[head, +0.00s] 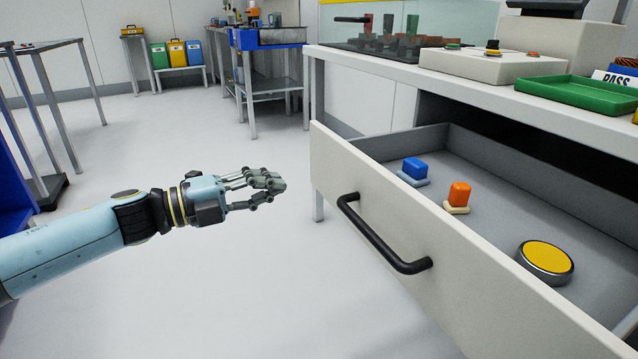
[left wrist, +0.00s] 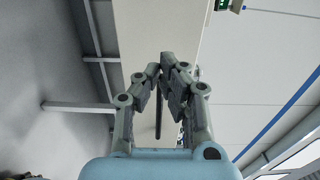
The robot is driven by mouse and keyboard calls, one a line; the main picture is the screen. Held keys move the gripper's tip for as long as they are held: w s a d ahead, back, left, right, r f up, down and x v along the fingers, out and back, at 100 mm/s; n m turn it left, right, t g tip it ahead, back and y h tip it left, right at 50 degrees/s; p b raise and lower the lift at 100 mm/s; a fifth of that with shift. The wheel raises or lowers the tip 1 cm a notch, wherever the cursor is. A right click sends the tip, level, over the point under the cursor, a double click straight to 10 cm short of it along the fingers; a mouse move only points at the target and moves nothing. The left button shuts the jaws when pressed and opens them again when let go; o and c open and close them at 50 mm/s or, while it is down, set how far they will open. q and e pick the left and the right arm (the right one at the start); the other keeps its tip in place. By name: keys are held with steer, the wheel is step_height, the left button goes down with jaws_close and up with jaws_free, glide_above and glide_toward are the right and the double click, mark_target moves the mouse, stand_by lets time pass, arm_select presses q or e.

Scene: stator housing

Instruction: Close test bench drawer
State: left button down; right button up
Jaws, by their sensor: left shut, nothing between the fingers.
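The test bench drawer (head: 440,262) is pulled out of the white bench, its front panel facing left. A black bar handle (head: 385,237) is fixed to that panel. My left gripper (head: 272,184) is shut and empty, in the air to the left of the drawer front, apart from the handle. In the left wrist view, the shut fingers (left wrist: 170,62) point toward the pale drawer panel, and the dark handle (left wrist: 158,115) shows between them, beyond. My right gripper is in neither view.
Inside the drawer lie a blue block (head: 414,168), an orange block (head: 459,195) and a round yellow-topped part (head: 546,260). A green tray (head: 580,92) sits on the bench top (head: 400,72). The floor left of the drawer is clear.

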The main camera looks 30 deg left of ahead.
mark_target(331, 173)
arm_select(q)
steer(key=b+x, duration=0.1)
steer(key=x, duration=0.6)
steer(key=shift+w+d, duration=0.25)
steer(key=shift+w, duration=0.05)
steer(key=shift+w+d, duration=0.35)
steer(key=shift+w, duration=0.1)
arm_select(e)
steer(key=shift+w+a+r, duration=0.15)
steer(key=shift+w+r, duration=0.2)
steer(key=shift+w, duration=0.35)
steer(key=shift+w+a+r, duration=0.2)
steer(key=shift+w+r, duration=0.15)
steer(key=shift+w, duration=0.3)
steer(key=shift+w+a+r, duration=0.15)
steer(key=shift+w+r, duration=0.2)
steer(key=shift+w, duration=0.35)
